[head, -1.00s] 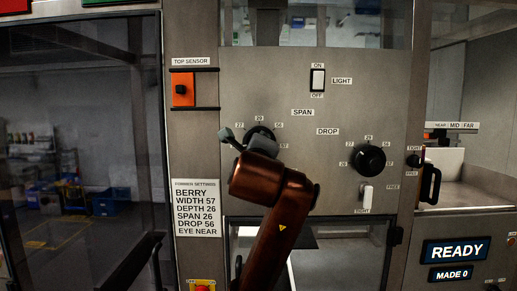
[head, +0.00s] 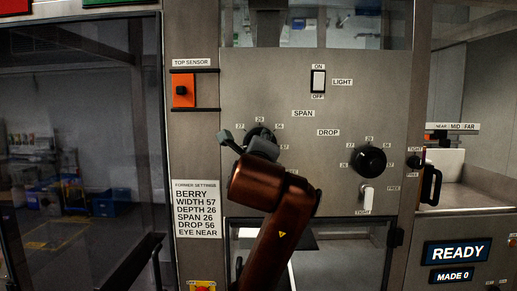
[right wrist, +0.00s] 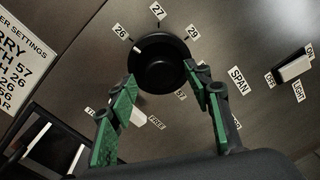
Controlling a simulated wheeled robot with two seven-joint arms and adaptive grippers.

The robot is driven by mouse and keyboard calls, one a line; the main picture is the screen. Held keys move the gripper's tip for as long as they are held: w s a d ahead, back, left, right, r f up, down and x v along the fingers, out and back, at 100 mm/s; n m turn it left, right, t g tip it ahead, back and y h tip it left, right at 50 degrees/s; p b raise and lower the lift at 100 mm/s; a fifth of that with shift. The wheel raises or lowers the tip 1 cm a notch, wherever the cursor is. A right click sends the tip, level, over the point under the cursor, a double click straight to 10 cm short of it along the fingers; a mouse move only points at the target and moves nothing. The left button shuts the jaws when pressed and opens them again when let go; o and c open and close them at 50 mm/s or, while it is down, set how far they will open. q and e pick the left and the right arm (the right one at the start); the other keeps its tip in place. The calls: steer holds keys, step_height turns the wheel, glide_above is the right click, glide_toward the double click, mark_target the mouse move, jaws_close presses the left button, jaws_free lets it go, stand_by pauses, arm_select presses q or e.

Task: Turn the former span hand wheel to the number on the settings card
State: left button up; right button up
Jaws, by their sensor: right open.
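The span hand wheel (right wrist: 160,64) is a round black knob, with number labels such as 26, 27 and 57 around it. A small pale mark at its upper-left rim faces the 26 label (right wrist: 120,32). In the head view my right gripper (head: 249,140) covers much of the wheel (head: 259,133). In the right wrist view its green-padded fingers (right wrist: 161,82) are spread on either side of the wheel's lower part; contact is unclear. The settings card (head: 197,208) reads SPAN 26. My left gripper is not in view.
The similar black drop wheel (head: 370,160) is to the right, with a white lever (head: 367,195) below it. A white span lever (right wrist: 138,116) lies between the FREE and TIGHT labels, close to a finger. A light switch (head: 318,81) is above.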

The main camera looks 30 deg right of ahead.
steer(key=v, duration=1)
steer(key=shift+s+a, duration=0.2)
steer(key=shift+s, duration=0.1)
